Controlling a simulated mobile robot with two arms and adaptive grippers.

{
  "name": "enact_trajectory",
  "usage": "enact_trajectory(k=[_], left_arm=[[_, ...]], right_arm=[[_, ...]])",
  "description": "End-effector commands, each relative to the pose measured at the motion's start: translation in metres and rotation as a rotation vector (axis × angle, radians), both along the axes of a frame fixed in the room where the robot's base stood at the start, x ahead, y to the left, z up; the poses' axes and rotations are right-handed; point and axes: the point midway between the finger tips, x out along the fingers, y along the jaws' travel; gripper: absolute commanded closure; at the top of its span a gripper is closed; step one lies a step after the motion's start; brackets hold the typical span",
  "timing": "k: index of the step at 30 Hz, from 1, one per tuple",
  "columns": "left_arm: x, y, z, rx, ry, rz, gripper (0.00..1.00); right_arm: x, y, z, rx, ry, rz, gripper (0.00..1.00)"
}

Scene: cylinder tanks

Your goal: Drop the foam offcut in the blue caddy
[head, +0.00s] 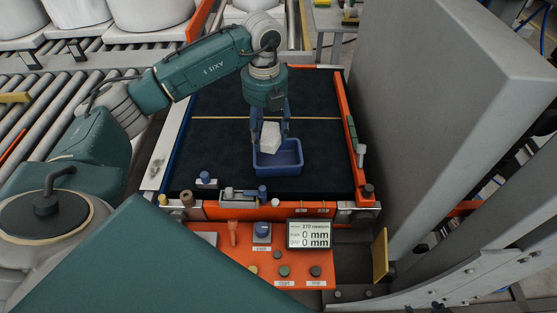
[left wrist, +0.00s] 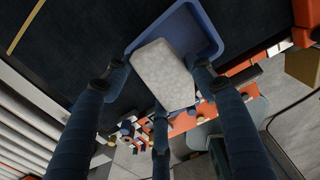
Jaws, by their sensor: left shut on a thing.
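My left gripper (head: 271,132) points down over the dark mat and is shut on the foam offcut (head: 270,137), a pale grey-white block. The block hangs over the back part of the blue caddy (head: 290,165), an open tray on the mat. In the left wrist view the foam offcut (left wrist: 163,75) sits between the blue fingers, with the blue caddy (left wrist: 205,30) beyond it. I cannot tell how high the block is above the caddy floor. My right gripper is not in view.
An orange frame (head: 345,125) borders the dark mat (head: 220,150). Small fittings stand along its front edge. A control panel with a display (head: 309,235) lies in front. A large grey block (head: 430,110) stands at right, and a roller conveyor (head: 45,110) at left. The mat around the caddy is mostly clear.

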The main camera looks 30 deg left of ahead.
Motion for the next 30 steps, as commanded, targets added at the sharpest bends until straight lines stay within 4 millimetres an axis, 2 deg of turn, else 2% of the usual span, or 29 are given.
enact_trajectory(k=[6, 18, 19, 21, 30], left_arm=[[0.0, 0.0, -0.005, 0.0, 0.0, 0.0, 0.55], [0.0, 0.0, -0.005, 0.0, 0.0, 0.0, 0.55], [0.0, 0.0, -0.005, 0.0, 0.0, 0.0, 0.39], [0.0, 0.0, -0.005, 0.0, 0.0, 0.0, 0.25], [0.0, 0.0, -0.005, 0.0, 0.0, 0.0, 0.23]], right_arm=[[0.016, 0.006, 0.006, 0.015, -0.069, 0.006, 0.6], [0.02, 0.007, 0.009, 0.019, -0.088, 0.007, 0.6], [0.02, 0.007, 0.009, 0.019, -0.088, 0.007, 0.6], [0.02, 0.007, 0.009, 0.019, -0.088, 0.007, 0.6], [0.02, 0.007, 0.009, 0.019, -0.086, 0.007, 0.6]])
